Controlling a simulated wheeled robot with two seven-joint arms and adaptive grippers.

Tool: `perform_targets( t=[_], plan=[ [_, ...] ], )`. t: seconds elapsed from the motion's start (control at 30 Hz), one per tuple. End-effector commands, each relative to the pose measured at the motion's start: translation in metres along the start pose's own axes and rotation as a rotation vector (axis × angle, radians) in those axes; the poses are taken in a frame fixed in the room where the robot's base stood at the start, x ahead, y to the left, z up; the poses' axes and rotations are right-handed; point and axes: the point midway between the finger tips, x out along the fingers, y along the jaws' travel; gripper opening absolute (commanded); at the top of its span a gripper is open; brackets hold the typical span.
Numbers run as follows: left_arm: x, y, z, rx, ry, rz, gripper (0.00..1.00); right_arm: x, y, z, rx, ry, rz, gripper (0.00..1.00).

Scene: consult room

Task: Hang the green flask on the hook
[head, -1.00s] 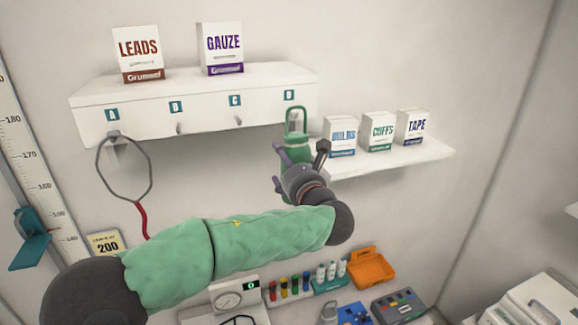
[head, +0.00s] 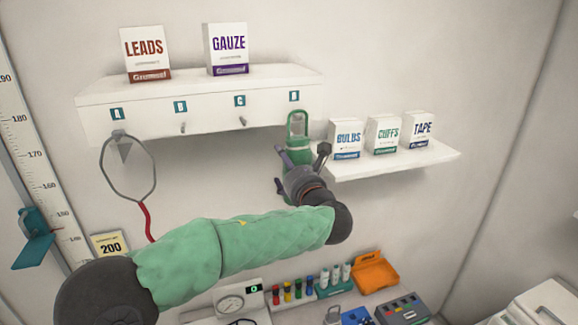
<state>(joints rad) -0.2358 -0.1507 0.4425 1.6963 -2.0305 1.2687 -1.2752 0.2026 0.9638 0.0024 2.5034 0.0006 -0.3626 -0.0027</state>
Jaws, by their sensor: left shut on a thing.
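The green flask (head: 297,150) is upright, with a green loop handle at its top. My left gripper (head: 301,168) is shut on it from below and in front. The flask's loop is just below label D (head: 294,96) at the right end of the upper shelf's front board. Small hooks show under label B (head: 183,128) and under label C (head: 242,121). A hook under D cannot be made out behind the flask's loop, and I cannot tell whether the loop touches one. My right gripper is not in view.
The upper shelf (head: 180,83) bears LEADS and GAUZE boxes. A lower shelf (head: 390,163) with BULBS, CUFFS and TAPE boxes stands close to the right of my gripper. Tubes and an orange case (head: 375,273) are below.

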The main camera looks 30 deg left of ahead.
Motion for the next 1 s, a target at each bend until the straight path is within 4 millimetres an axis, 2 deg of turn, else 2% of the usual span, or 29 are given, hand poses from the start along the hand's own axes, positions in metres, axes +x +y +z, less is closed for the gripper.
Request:
perform_targets(
  t=[0.23,0.27,0.3,0.73,0.87,1.0],
  plan=[
    [0.0,0.0,0.001,-0.001,-0.001,0.0,0.5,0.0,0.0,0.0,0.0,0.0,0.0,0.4],
    [0.0,0.0,0.001,-0.001,-0.001,0.0,0.94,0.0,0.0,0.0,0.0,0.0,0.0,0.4],
    [0.0,0.0,0.001,-0.001,-0.001,0.0,1.0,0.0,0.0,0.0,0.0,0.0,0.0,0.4],
    [-0.005,-0.001,0.0,0.0,0.001,-0.001,1.0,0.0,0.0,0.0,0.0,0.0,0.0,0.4],
    [-0.021,-0.001,0.001,-0.001,-0.001,-0.003,1.0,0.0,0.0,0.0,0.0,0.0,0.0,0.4],
    [-0.049,-0.001,0.001,-0.002,-0.001,-0.005,1.0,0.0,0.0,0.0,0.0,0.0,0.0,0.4]
  ],
)
